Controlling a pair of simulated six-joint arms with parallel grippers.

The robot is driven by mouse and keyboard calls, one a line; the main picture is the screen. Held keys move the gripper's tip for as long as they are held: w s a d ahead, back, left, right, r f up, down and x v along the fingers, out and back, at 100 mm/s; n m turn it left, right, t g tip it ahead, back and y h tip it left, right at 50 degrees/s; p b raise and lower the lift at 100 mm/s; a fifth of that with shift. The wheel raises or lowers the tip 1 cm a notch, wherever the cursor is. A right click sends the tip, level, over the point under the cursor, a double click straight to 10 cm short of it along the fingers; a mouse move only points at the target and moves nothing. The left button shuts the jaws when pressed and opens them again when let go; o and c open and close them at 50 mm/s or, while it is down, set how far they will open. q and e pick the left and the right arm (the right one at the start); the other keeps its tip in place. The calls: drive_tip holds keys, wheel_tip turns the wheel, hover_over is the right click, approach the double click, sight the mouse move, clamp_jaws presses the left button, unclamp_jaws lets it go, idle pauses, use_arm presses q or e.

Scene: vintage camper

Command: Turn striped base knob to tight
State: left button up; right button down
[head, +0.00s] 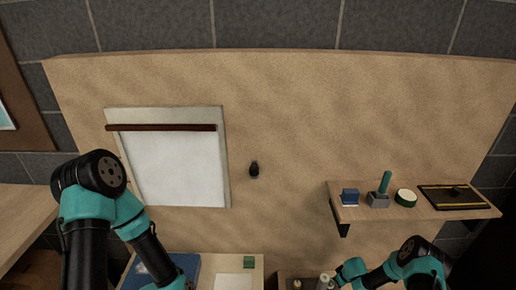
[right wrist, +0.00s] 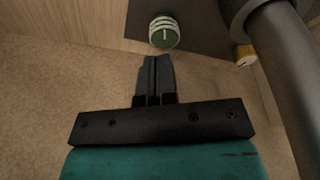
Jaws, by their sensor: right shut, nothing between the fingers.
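The striped knob (right wrist: 164,33) shows at the top of the right wrist view. It is green with white bands and has a pale line on its face. My right gripper (right wrist: 153,60) is shut and empty. Its fingertips lie just below the knob in the picture; I cannot tell whether they touch it. In the head view my right arm comes in at the lower right, and its fingers cannot be made out there. My left arm enters at the lower left of the head view, but its gripper is out of frame.
A dark panel (right wrist: 200,18) lies around the knob, with an orange-and-white round piece (right wrist: 243,54) to the right beside a thick grey post (right wrist: 285,70). In the head view, a wall shelf (head: 445,212) holds several small items.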

sight(330, 284)
drive_tip(key=shift+f, duration=0.15)
drive_tip(key=shift+s+d+x, duration=0.1)
drive_tip(key=shift+s+x, duration=0.1)
drive_tip(key=shift+x, duration=0.8)
drive_tip(key=shift+s+d+x, duration=0.15)
drive_tip(key=shift+s+x, duration=0.05)
drive_tip(key=shift+x, duration=0.75)
drive_tip(key=shift+s+d+x, duration=0.1)
drive_tip(key=shift+s+x, duration=0.1)
drive_tip(key=shift+x, duration=0.8)
drive_tip(key=shift+s+f, duration=0.1)
drive_tip(key=shift+f, duration=0.4)
drive_tip(key=shift+d, duration=0.1)
